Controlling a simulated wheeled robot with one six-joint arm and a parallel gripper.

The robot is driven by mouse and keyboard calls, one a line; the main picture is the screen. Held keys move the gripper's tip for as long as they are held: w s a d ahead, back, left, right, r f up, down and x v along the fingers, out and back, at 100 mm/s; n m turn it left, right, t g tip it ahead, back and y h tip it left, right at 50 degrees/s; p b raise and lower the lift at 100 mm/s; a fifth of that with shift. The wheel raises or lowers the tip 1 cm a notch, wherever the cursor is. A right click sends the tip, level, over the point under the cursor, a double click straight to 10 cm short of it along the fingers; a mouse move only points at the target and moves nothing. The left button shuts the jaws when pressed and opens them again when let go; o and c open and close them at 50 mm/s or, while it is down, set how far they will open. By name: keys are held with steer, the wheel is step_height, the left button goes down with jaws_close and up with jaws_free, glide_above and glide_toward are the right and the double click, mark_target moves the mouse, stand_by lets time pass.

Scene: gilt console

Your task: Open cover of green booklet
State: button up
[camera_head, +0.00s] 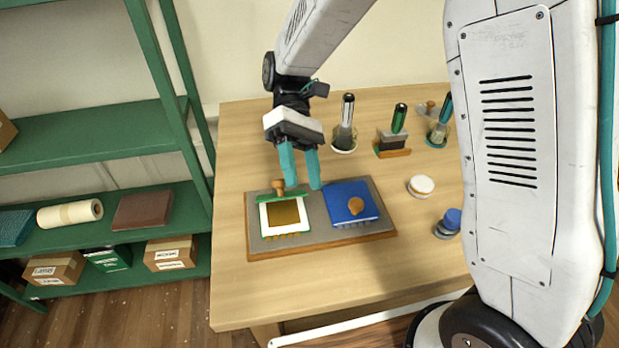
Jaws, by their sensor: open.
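The green booklet (307,222) lies on the left half of a grey board. Its white inner page with a gold square (284,213) is exposed. Its green cover (268,197) shows as a narrow strip along the booklet's far edge, tilted up off the page. A wooden knob (278,186) is at this strip. My gripper (303,185) is open, its two teal fingers pointing down just right of the knob. The left finger overlaps the cover in the picture; I cannot tell whether it touches.
A closed blue booklet (345,190) with a wooden knob (356,206) lies beside it on the wood-edged board (253,238). Jars with tools (344,138), a brush stand (393,150), a white-lidded tin (421,186) and a blue-topped item (449,222) stand right. The table's left side is clear.

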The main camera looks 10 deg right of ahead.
steer(key=shift+s+d+r, duration=0.1)
steer(key=shift+s+d, duration=0.1)
steer(key=shift+s, duration=0.45)
steer(key=shift+s+d, duration=0.15)
steer(key=shift+s, duration=0.5)
